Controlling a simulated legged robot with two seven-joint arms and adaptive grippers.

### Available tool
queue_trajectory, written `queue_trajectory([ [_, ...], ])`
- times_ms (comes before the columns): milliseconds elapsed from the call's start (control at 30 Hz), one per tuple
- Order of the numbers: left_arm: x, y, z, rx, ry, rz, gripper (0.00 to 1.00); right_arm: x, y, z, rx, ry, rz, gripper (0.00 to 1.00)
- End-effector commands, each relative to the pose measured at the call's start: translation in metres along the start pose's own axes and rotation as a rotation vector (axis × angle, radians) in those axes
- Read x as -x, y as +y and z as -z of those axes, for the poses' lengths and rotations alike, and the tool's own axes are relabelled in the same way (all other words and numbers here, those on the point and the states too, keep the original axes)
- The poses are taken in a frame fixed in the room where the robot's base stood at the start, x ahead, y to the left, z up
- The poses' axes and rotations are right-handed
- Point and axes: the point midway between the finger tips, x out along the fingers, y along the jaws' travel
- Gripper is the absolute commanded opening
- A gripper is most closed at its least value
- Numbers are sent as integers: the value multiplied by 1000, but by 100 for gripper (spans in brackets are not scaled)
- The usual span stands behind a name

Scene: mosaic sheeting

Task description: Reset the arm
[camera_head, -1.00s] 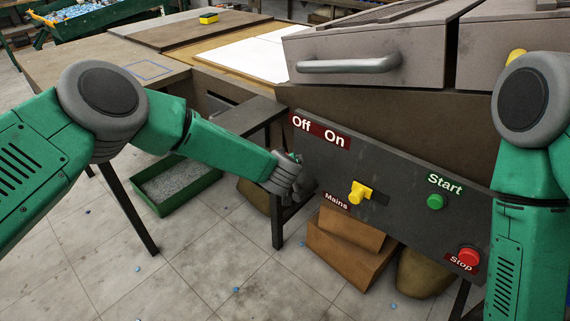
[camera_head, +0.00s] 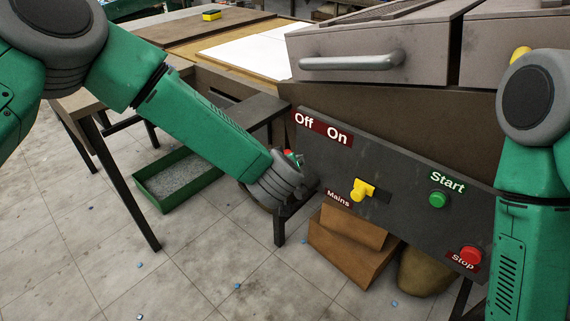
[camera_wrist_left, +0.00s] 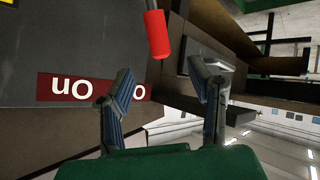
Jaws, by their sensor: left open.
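My left arm comes in from the left, and its gripper (camera_head: 296,170) is just left of the dark control panel's left end, below the "Off" label (camera_head: 304,122). In the left wrist view this gripper (camera_wrist_left: 162,92) is open, with two grey-blue fingers well apart and nothing between them. A red cylindrical handle (camera_wrist_left: 157,35) lies beyond the fingertips there, apart from them. In the head view only a small red spot (camera_head: 289,155) shows behind the gripper. My right arm (camera_head: 530,200) hangs at the right edge, its gripper out of frame.
The panel (camera_head: 400,190) carries a yellow mains switch (camera_head: 361,189), a green start button (camera_head: 438,199) and a red stop button (camera_head: 470,255). Cardboard boxes (camera_head: 345,252) stand below. A green tray (camera_head: 155,195) sits on the floor left. A table (camera_head: 225,75) stands behind.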

Motion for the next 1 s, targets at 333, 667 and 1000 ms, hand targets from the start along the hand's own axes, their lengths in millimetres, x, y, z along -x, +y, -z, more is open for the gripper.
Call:
queue_trajectory([
  [333, 0, -5, -7, -13, -10, -2, 47, -1, 0, 2, 0, -2, 0, 40],
  [667, 39, -134, -147, -247, -303, -16, 47, -1, 0, 2, 0, -3, 0, 40],
  [1000, 169, -305, -249, -385, -753, 96, 47, -1, 0, 2, 0, -3, 0, 40],
])
